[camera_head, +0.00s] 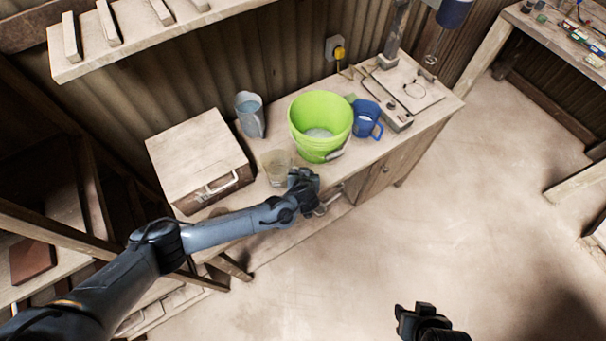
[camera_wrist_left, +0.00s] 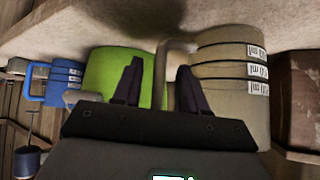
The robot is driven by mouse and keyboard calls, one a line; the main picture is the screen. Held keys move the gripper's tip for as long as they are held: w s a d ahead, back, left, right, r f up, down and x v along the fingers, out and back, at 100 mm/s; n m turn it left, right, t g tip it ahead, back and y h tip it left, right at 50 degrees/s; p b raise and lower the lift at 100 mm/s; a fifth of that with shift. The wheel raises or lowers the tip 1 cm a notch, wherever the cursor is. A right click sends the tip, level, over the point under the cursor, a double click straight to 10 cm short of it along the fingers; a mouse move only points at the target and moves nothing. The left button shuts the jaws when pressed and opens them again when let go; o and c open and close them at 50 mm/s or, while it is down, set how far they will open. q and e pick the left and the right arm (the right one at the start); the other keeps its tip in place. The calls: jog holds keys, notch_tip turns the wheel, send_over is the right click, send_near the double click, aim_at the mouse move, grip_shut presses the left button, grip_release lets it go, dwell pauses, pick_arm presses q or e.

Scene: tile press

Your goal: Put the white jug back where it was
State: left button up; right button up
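The white jug looks beige and clear-sided in the head view (camera_head: 276,166). It stands near the bench's front edge, between the wooden box and the green bucket. In the left wrist view, which is upside down, the jug (camera_wrist_left: 226,72) shows label bands and a handle. My left gripper (camera_head: 303,182) is at the jug's handle side. In the wrist view its two fingers (camera_wrist_left: 160,80) are apart, with the handle between them and gaps showing on both sides. My right gripper (camera_head: 416,312) is over the floor at the bottom, away from the bench; its finger opening is unclear.
A green bucket (camera_head: 319,124) stands right behind my left gripper. A blue jug (camera_head: 366,118) is right of it and a grey-blue jug (camera_head: 250,116) left of it. A wooden box (camera_head: 197,154) fills the bench's left end. A shelf (camera_head: 150,30) hangs above. The floor is clear.

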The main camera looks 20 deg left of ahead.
pick_arm(q)
jog(key=shift+r, duration=0.1)
jog(key=shift+s+d+r, duration=0.15)
jog(key=shift+s+r, duration=0.1)
jog(key=shift+r, duration=0.1)
jog(key=s+d+r+m+g+h, duration=0.1)
jog(key=s+d+r, duration=0.2)
jog(key=s, duration=0.3)
jog(key=s+d+r+m+g+h+p, duration=0.1)
jog(key=s+d+r+h, duration=0.2)
jog(key=s, duration=0.4)
jog(key=s+d+r+m+g, duration=0.1)
jog(key=s+d+r, duration=0.25)
jog(key=s, duration=0.25)
jog(key=s+a+r+m+g, duration=0.1)
jog(key=s+a+r+m, duration=0.1)
jog(key=s+a, duration=1)
jog(key=a+r, duration=0.1)
jog(key=a, duration=0.3)
jog(key=shift+s+a+g+y, duration=0.2)
jog(key=shift+a+g+y, duration=0.1)
jog(key=shift+g+y, duration=0.1)
